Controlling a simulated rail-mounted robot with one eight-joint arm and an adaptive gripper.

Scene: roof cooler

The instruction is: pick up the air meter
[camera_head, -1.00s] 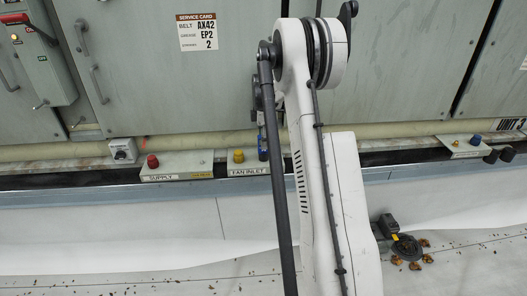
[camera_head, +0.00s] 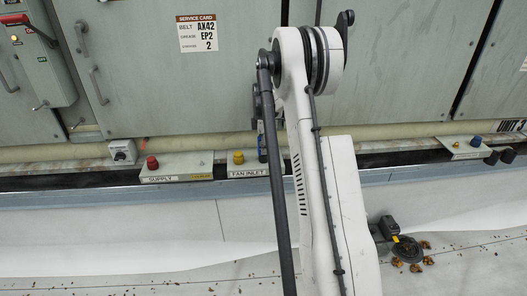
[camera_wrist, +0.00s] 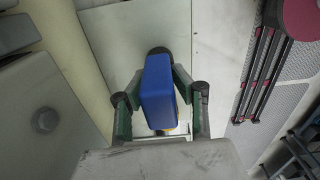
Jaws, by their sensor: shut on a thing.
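The air meter (camera_wrist: 158,92) is a blue, block-shaped body in the middle of the wrist view. My gripper (camera_wrist: 157,95) is shut on it, with one green-and-dark finger along each side. A dark round part shows just beyond its far end, and a bit of yellow shows below it. In the head view only a narrow blue strip of the air meter (camera_head: 262,140) shows, beside my dark arm rod and above the fan inlet plate. My arm hides most of the gripper there. I cannot tell whether the meter touches the ledge.
The fan inlet box (camera_head: 243,170) with a yellow knob and the supply box (camera_head: 170,166) with a red knob sit on the ledge left of my arm. A pale pipe (camera_head: 60,151) runs along the cabinets. A roof drain (camera_head: 408,250) with leaves lies lower right.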

